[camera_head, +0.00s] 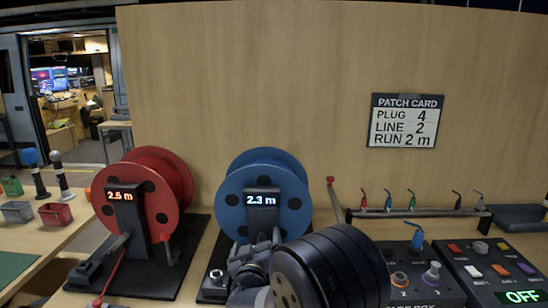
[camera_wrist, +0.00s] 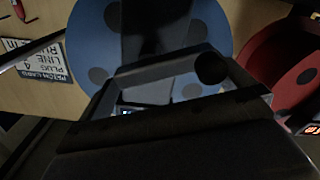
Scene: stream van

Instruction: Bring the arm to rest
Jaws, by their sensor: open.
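My arm's dark, rounded wrist (camera_head: 335,268) fills the bottom middle of the head view. My gripper (camera_head: 252,262) is the grey part to its left, in front of the blue reel (camera_head: 281,190) and just below its 2.3 m display (camera_head: 262,200). In the wrist view, the dark frame of my gripper (camera_wrist: 170,95) stands before the blue reel (camera_wrist: 90,35). It looks open, and I see nothing held. Whether it touches the reel stand I cannot tell.
A red reel (camera_head: 160,190) reading 2.5 m stands left. A patch card (camera_head: 405,120) hangs on the wooden wall. Right are a rack (camera_head: 420,212) of coloured plugs, a box with a blue plug (camera_head: 417,238), and a button panel (camera_head: 500,270) reading OFF.

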